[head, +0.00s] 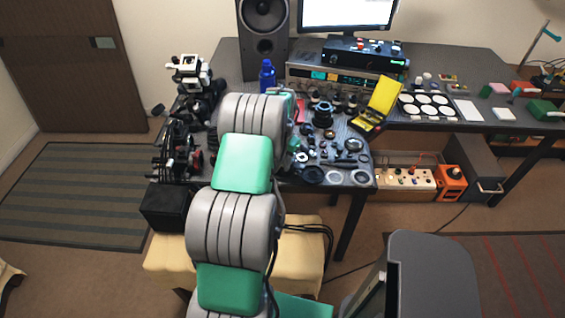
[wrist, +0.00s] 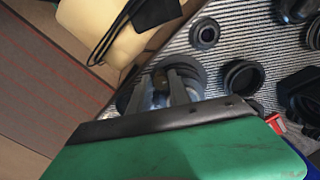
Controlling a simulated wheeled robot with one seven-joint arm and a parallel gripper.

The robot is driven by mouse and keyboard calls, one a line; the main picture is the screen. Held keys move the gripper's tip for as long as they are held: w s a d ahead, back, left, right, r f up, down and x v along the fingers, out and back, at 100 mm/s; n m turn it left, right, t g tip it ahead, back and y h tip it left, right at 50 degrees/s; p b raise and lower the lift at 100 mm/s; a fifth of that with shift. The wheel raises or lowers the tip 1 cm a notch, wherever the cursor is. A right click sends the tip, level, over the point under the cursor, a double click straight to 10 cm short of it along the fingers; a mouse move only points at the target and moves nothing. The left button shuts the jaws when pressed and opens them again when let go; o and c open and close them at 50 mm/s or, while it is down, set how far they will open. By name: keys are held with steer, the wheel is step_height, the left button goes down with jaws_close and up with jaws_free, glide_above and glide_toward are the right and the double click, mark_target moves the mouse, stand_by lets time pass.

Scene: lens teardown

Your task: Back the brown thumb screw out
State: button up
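In the wrist view my gripper (wrist: 168,78) points down at a dark, round lens part with a pale grey middle, near the edge of the striped mat (wrist: 225,42). The two grey fingers stand a small gap apart. A small brownish spot (wrist: 158,77) shows at the fingertips; it may be the brown thumb screw, but it is too small and too covered to be sure. I cannot tell whether the fingers touch it. In the head view my arm hides the gripper and this spot.
Black rings (wrist: 205,33) and (wrist: 243,77) lie close beside the gripper. In the head view the bench holds a blue bottle (head: 267,76), an upright black lens (head: 323,115), an open yellow case (head: 384,97) and a speaker (head: 263,27). Small parts crowd the mat.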

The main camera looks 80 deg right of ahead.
jaws_close()
steer(key=shift+f+n+b, duration=0.2)
steer(key=shift+n+b, duration=0.65)
steer(key=shift+n, duration=0.05)
steer(key=shift+r+n, duration=0.2)
steer(key=shift+n, duration=0.5)
steer(key=shift+o, duration=2.4)
jaws_free()
